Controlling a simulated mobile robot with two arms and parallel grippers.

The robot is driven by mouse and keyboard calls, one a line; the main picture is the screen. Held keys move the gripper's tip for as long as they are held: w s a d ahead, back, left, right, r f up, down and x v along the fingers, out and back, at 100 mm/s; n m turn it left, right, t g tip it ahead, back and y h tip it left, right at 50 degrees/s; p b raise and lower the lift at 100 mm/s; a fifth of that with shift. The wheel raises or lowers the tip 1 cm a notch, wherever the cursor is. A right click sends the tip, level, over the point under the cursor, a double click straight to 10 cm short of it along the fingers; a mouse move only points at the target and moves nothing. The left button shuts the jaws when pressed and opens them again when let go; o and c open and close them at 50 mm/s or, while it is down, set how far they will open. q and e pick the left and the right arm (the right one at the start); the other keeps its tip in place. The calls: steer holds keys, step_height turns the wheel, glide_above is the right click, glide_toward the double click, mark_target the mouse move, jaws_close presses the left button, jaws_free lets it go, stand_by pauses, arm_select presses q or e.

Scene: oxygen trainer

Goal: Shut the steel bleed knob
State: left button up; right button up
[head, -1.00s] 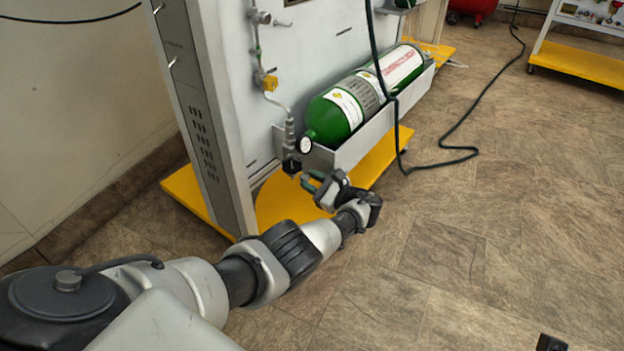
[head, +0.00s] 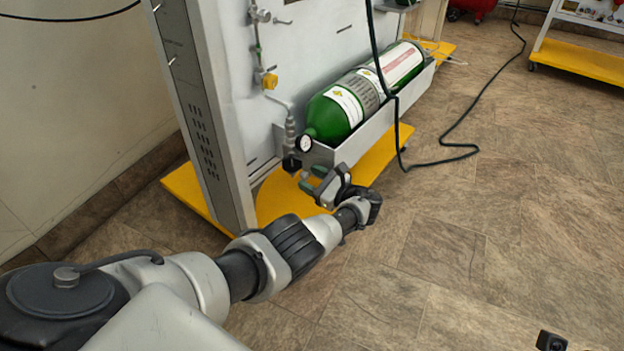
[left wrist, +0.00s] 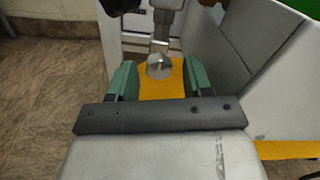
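The steel bleed knob (left wrist: 160,66) is a small round metal piece at the lower end of a steel fitting in the left wrist view. My left gripper (left wrist: 160,78) is open, with one green finger on each side of the knob in that picture. Gaps show between the knob and both fingers, so it is not gripped. In the head view my left gripper (head: 314,178) is just below and right of the black valve part (head: 291,165) at the bottom of the pipe. The knob is hard to make out there. My right gripper's fingers do not show.
The grey panel (head: 213,100) stands on a yellow base (head: 275,208). A dark hose (head: 450,133) crosses the floor. Open floor lies right.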

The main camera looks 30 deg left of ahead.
arm_select(q)
steer(key=shift+s+d, duration=0.1)
steer(key=shift+d, duration=0.5)
steer(key=d, duration=0.6)
steer(key=d+b, duration=0.1)
steer(key=d, duration=0.2)
steer(key=shift+s+d, duration=0.3)
steer(key=shift+s, duration=0.05)
